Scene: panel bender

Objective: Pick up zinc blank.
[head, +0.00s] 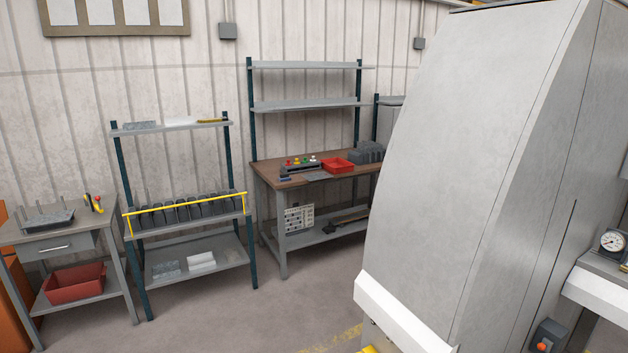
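No gripper of mine shows in the head view. I cannot tell for sure which thing is the zinc blank. A mottled grey flat piece (140,125) lies on the top shelf of the left rack. Another mottled grey flat piece (166,270) lies on that rack's bottom shelf, beside a white stack (201,261). A flat grey piece (317,175) lies on the brown workbench near a red bin. All are small and far off.
A large grey machine housing (470,150) fills the right side and hides part of the workbench (283,183). The left rack (120,165) holds dark tooling behind a yellow bar (185,204). A grey table (35,232) stands left. Grey floor (235,320) is open in front.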

